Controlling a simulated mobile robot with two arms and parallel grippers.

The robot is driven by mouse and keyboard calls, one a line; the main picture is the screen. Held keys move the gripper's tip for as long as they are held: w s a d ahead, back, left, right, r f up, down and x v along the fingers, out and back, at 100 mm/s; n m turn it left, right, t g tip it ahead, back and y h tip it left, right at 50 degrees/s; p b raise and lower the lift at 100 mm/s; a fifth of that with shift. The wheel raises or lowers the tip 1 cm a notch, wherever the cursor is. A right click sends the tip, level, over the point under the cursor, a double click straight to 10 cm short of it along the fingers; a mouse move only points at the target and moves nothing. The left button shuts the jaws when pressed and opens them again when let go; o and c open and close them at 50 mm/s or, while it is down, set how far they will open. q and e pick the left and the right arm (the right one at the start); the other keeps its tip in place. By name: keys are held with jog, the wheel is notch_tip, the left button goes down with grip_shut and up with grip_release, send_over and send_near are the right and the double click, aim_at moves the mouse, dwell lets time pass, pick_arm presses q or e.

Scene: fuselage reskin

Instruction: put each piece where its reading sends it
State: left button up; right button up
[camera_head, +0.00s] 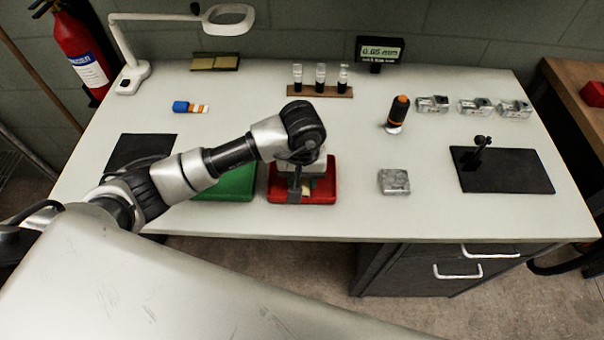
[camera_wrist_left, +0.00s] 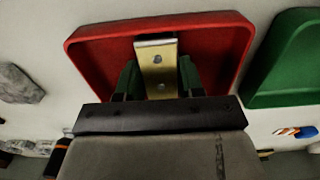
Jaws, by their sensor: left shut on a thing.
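My left gripper (camera_head: 301,190) is low over the red tray (camera_head: 329,188). In the left wrist view the gripper (camera_wrist_left: 158,82) is shut on a brass-coloured plate (camera_wrist_left: 155,55) with two holes, which lies over the floor of the red tray (camera_wrist_left: 100,50). I cannot tell whether the plate touches the tray floor. The green tray (camera_head: 236,184) is just left of the red one, partly behind my arm. A digital display (camera_head: 380,50) stands at the back; its reading looks like 0.05 mm, but the digits are blurred. My right gripper is out of view.
A grey block (camera_head: 394,181) lies right of the red tray. An orange-black probe (camera_head: 397,113) stands behind it. Metal pieces (camera_head: 432,104) sit back right, near a black plate with a stand (camera_head: 505,172). A vial rack (camera_head: 320,91) and a magnifier lamp (camera_head: 130,78) stand behind.

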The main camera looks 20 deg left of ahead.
pick_arm(q)
jog(key=shift+f, duration=0.15)
jog(key=o, duration=0.9)
jog(key=shift+r, duration=0.25)
jog(key=shift+w+r, duration=0.1)
jog(key=shift+r, duration=0.25)
notch_tip(320, 180, up, 11)
jog(key=shift+r+b, duration=0.1)
jog(key=shift+b, duration=0.65)
